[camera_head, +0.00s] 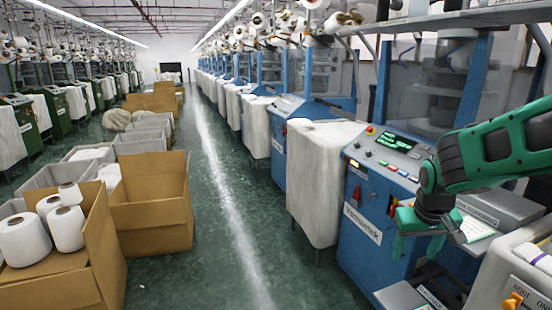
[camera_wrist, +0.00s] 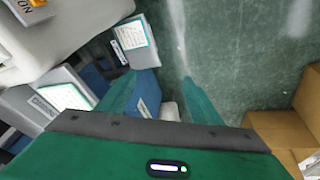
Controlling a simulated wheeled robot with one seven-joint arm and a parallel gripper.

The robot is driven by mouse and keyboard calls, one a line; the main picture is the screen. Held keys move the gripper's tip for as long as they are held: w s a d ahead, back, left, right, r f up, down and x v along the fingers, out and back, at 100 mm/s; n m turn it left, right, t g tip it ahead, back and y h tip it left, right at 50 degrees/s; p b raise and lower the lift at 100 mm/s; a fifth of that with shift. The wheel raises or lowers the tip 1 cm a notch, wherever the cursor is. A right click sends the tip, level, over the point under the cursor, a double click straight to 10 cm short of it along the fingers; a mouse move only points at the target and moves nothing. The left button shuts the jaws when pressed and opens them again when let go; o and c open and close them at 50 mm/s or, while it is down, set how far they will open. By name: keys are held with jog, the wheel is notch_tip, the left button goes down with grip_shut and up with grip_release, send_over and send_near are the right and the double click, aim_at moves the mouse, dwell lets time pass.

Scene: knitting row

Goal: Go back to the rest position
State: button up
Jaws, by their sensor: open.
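My gripper (camera_head: 418,246) hangs at the right of the head view, pointing down in front of the blue knitting machine (camera_head: 362,228) with the lit control panel (camera_head: 391,142). My green arm reaches in from the right edge. In the wrist view my gripper (camera_wrist: 159,80) has its two green fingers apart. Nothing is held between them. The green floor (camera_wrist: 235,45) and part of a blue machine (camera_wrist: 147,90) show beyond the fingers.
White-covered bins (camera_head: 322,190) line the machines. Cardboard boxes (camera_head: 150,210) stand at left, one with white yarn cones (camera_head: 66,228). A grey box with a paper sheet (camera_wrist: 134,37) lies below my gripper. The aisle (camera_head: 225,215) is clear.

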jog(key=s+a+r+t+y, duration=0.15)
jog(key=s+a+r, duration=0.3)
jog(key=s, duration=0.45)
jog(key=s+d+f+m+g, duration=0.1)
jog(key=s+d+m+g, duration=0.1)
jog(key=s+d, duration=0.3)
jog(key=s+d+f+m+g, duration=0.1)
jog(key=s+d+m+g, duration=0.2)
jog(key=s, duration=0.9)
jog(key=d, duration=0.2)
jog(key=shift+d+f, duration=0.25)
jog(key=shift+d, duration=0.05)
jog(key=shift+w, duration=0.1)
jog(key=shift+w+f, duration=0.25)
jog(key=shift+w, duration=0.25)
